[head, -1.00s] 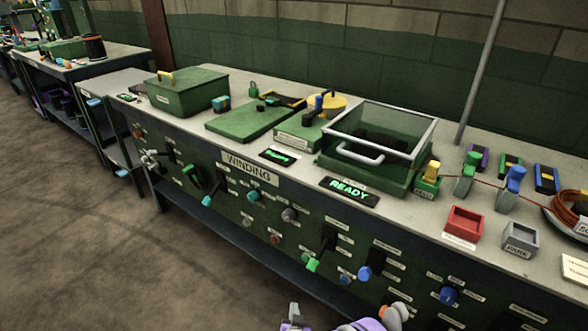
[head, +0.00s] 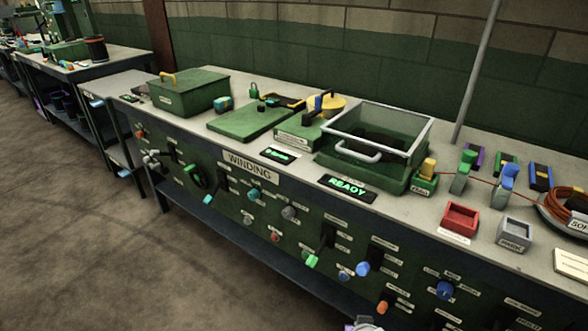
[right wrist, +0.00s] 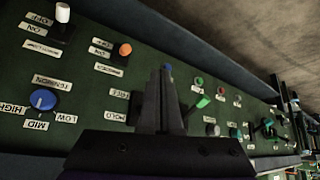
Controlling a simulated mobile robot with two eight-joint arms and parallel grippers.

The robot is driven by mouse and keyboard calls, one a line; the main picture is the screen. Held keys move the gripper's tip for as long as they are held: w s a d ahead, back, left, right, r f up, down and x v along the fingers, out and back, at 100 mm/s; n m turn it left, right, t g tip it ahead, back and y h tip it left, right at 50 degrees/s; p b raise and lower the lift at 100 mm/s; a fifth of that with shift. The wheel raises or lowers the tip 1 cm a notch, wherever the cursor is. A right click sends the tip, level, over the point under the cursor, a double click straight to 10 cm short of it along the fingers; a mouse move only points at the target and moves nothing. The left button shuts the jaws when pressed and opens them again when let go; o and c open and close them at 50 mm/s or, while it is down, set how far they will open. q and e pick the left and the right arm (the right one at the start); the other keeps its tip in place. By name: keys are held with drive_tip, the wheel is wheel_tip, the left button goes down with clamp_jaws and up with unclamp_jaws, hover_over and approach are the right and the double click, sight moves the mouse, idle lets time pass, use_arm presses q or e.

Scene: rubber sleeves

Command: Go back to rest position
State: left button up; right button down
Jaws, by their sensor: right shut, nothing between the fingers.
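My right gripper (right wrist: 165,105) shows in the right wrist view, with its two dark fingers together and nothing between them. It is in front of the green control panel (right wrist: 225,70), apart from the knobs as far as I can tell. In the head view only a small piece of my arm shows at the bottom edge, and no fingertips are visible. My left gripper is in neither view.
The winding bench (head: 405,210) runs across the head view. A clear-lidded green box (head: 370,140), a red bin (head: 460,217) and a grey bin (head: 513,234) stand on it. A blue knob (right wrist: 43,99) and an orange knob (right wrist: 125,49) stick out. Floor at left is clear.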

drive_tip(key=s+d+r+n+g+y, duration=0.2)
drive_tip(key=s+g, duration=0.1)
drive_tip(key=s, duration=1.4)
use_arm(q)
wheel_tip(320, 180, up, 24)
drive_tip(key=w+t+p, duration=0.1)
drive_tip(key=p, duration=1.9)
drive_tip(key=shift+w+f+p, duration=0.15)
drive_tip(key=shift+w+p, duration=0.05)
drive_tip(key=shift+p, duration=0.15)
use_arm(e)
wheel_tip(320, 180, up, 24)
drive_tip(key=w+t, duration=0.1)
drive_tip(key=shift+w, duration=0.35)
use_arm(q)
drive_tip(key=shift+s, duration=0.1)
use_arm(e)
drive_tip(key=shift+s+a+r, duration=0.1)
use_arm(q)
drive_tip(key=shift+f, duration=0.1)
